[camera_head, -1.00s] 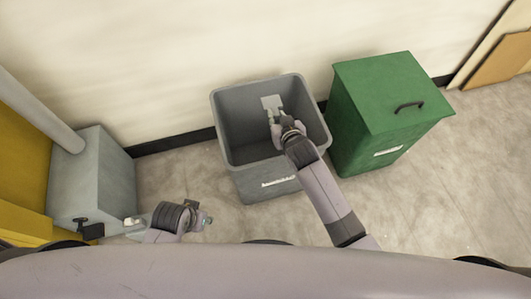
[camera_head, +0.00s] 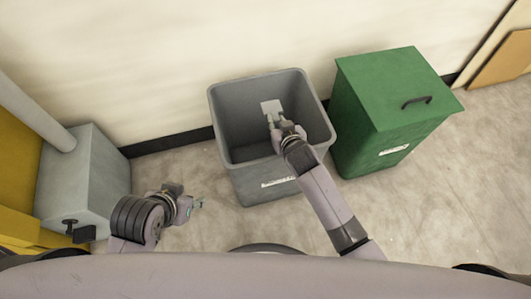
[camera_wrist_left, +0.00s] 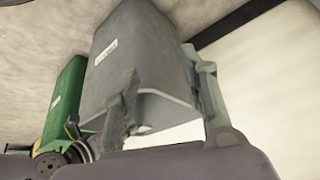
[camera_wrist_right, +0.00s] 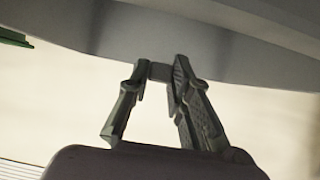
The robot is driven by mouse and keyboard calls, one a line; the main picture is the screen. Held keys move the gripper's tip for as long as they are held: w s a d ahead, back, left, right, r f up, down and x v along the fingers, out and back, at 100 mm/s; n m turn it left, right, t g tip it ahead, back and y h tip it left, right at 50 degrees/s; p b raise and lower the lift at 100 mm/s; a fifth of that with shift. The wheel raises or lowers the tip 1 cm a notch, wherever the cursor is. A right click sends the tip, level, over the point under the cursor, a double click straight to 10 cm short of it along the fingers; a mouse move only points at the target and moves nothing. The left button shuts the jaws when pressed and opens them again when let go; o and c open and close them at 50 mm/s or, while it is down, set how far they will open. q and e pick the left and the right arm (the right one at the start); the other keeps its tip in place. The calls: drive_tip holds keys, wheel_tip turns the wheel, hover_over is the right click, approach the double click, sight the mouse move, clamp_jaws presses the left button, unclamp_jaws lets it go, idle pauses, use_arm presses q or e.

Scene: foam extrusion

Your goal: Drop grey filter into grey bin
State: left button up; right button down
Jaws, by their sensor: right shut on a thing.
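The grey bin (camera_head: 262,170) stands open on the floor against the wall, with a white label on its front. The grey filter (camera_head: 271,106) is a small light-grey square piece above or inside the bin's opening; its exact height is hard to tell. My right gripper (camera_head: 275,121) is shut on the filter, within the bin's outline. In the right wrist view a small grey part of the filter (camera_wrist_right: 160,71) shows between the fingertips. My left gripper (camera_head: 198,204) is empty, left of the bin. In the left wrist view its fingers (camera_wrist_left: 162,85) are spread apart, with the bin beyond them.
A green bin (camera_head: 395,115) with a closed, handled lid stands right of the grey bin. A grey machine box (camera_head: 85,185) with a pipe and yellow panels stands at the left. Boards lean at the far right. Floor in front of the green bin is clear.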

use_arm(q)
drive_tip(key=shift+w+d+t, duration=0.25)
drive_tip(key=shift+w+t, duration=0.25)
drive_tip(key=shift+w, duration=0.3)
use_arm(e)
drive_tip(key=shift+f, duration=0.25)
drive_tip(key=c, duration=1.4)
unclamp_jaws()
drive_tip(key=shift+o, duration=0.2)
drive_tip(key=v, duration=1.2)
